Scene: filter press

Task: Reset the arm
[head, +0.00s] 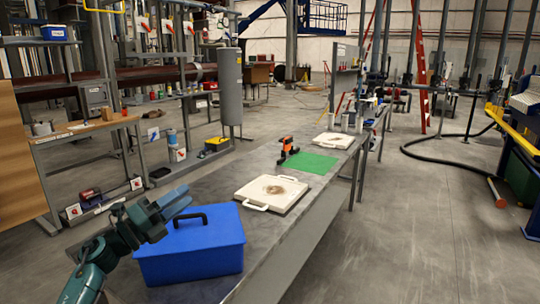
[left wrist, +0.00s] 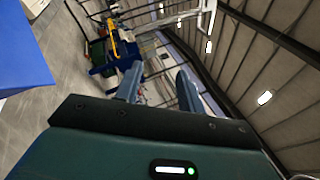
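My left arm comes in from the lower left in the head view. Its left gripper (head: 187,194) is raised over the left side of a blue box (head: 192,249) with a black handle. In the left wrist view the two fingers of the left gripper (left wrist: 159,72) stand apart with nothing between them, so it is open and empty. That view looks outward and up, toward the hall ceiling. The blue box (left wrist: 20,45) also shows there at the left edge. My right gripper is in neither view.
The blue box stands on the near end of a long grey bench (head: 275,245). Farther along it are a white plate (head: 252,198) with a brown stain, a green mat (head: 306,162), an orange tool (head: 287,148) and a second white plate (head: 333,140). Open floor (head: 420,240) lies to the right.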

